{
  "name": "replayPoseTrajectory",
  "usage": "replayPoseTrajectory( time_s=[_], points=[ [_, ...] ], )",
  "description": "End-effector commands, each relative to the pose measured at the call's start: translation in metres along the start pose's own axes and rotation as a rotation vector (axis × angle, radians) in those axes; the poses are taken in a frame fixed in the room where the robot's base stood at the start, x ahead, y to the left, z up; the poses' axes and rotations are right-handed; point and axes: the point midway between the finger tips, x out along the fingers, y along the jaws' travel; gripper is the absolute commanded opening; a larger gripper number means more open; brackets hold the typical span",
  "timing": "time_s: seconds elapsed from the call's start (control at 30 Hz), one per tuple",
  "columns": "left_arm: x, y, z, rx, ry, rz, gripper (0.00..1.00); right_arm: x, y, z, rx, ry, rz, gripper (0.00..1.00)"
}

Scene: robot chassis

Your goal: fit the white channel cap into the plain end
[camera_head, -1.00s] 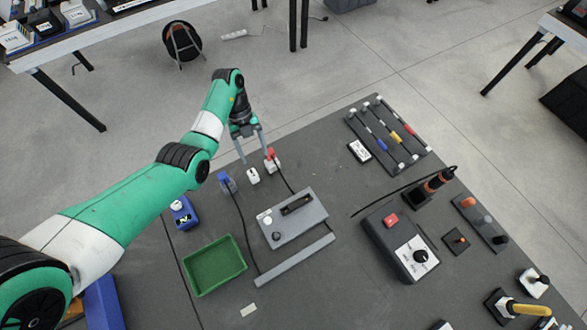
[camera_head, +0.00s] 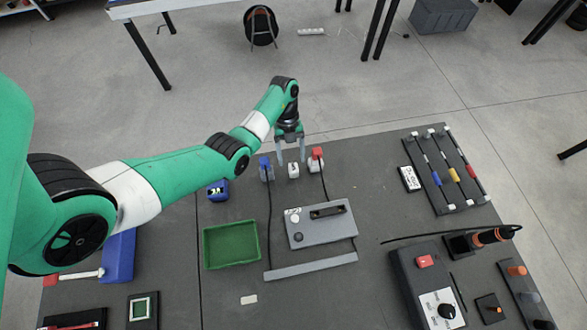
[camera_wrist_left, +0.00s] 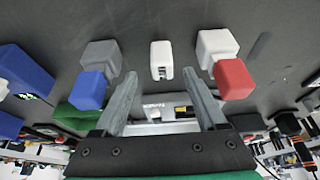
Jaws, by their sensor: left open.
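A small white block (camera_head: 294,171), which matches the white channel cap, stands on the dark table between a blue-topped plug (camera_head: 266,170) and a red-topped plug (camera_head: 316,158). My left gripper (camera_head: 291,158) is open and empty, pointing down just behind the white block. In the left wrist view the white block (camera_wrist_left: 161,58) lies centred just beyond the two open fingertips (camera_wrist_left: 161,76), apart from both. A grey box (camera_head: 320,226) and a long grey bar (camera_head: 311,266) lie nearer. I cannot tell which part is the plain end. My right gripper is not in view.
Dark cables run from both plugs towards the grey box and bar. A green tray (camera_head: 231,246) lies left of the box. A rack of coloured rods (camera_head: 447,172) and a dark control box (camera_head: 422,285) stand to the right. The plugs flank the white block closely.

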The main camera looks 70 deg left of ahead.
Motion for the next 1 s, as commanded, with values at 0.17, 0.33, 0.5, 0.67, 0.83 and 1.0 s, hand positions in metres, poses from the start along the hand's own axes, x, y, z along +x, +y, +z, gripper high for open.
replayPoseTrajectory(
  time_s=[0.17, 0.33, 0.5, 0.67, 0.83, 1.0],
  points=[
    [0.034, -0.003, -0.004, 0.0, 0.003, 0.003, 0.74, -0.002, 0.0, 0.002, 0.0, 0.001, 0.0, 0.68],
    [0.042, -0.004, -0.004, 0.001, 0.0, 0.0, 0.74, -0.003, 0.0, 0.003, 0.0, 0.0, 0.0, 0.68],
    [0.041, -0.004, -0.004, 0.0, 0.0, 0.0, 0.68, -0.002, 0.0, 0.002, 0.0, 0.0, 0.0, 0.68],
    [0.041, -0.003, -0.004, 0.0, 0.0, 0.0, 0.4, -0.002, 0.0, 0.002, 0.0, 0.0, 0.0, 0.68],
    [0.041, -0.003, -0.004, 0.0, 0.001, 0.0, 0.09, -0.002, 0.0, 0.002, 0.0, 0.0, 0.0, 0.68],
    [0.041, -0.003, -0.004, 0.0, 0.001, 0.0, 0.0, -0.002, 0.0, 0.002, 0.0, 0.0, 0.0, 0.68]
  ],
)
